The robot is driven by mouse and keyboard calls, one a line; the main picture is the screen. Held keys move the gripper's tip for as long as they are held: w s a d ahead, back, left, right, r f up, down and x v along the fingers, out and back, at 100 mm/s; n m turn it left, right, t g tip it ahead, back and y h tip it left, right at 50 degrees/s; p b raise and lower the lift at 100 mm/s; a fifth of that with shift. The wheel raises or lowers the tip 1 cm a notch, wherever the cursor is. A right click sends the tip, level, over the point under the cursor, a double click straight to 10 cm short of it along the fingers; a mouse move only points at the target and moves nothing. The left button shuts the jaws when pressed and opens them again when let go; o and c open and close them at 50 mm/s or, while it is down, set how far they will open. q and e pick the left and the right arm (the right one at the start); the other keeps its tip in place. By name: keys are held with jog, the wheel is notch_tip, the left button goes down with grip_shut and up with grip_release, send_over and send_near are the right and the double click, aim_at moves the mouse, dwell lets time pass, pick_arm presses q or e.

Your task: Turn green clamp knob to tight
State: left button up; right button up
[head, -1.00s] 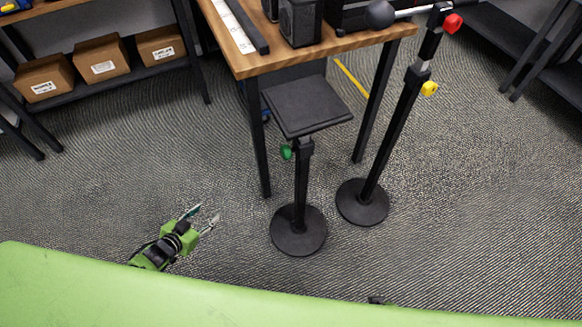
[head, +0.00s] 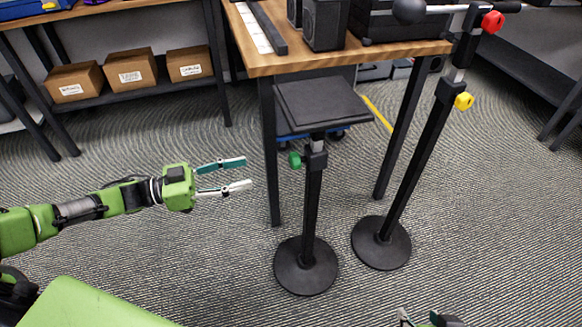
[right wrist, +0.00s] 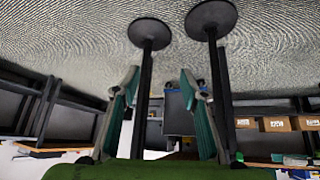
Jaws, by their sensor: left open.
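The green clamp knob (head: 295,160) is on the left side of a black stand (head: 311,205), just below its flat square top plate (head: 322,102). The stand is upright on a round base. My left gripper (head: 247,173) is open and empty, to the left of the knob and apart from it, its fingers pointing right. My right gripper (head: 424,318) shows only by its fingertips at the bottom edge of the head view. In the right wrist view its fingers (right wrist: 158,76) are spread apart with nothing clearly held. The knob's setting is too small to read.
A second stand (head: 418,165) with a yellow knob (head: 463,101) and a red knob (head: 493,22) stands to the right. A wooden table (head: 350,61) is behind, its front leg (head: 270,150) close to the green knob. Cardboard boxes (head: 131,71) sit on a shelf at back left.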

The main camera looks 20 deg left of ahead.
aim_at(290, 163)
pick_arm(q)
jog(key=b+x, duration=0.1)
jog(key=x, duration=1)
jog(key=shift+w+d, duration=0.1)
jog(key=shift+w, duration=0.05)
jog(key=shift+w+d+b, duration=0.3)
jog(key=shift+w+d, duration=0.1)
jog(key=shift+d, duration=0.2)
pick_arm(e)
jog(key=w+a+r+t+y, duration=0.1)
jog(key=w+a+r+t, duration=0.1)
jog(key=w+r+t, duration=0.2)
jog(key=shift+w+a+r, duration=0.3)
jog(key=shift+w+r, duration=0.5)
jog(key=shift+w, duration=0.8)
pick_arm(q)
jog(key=c, duration=1.1)
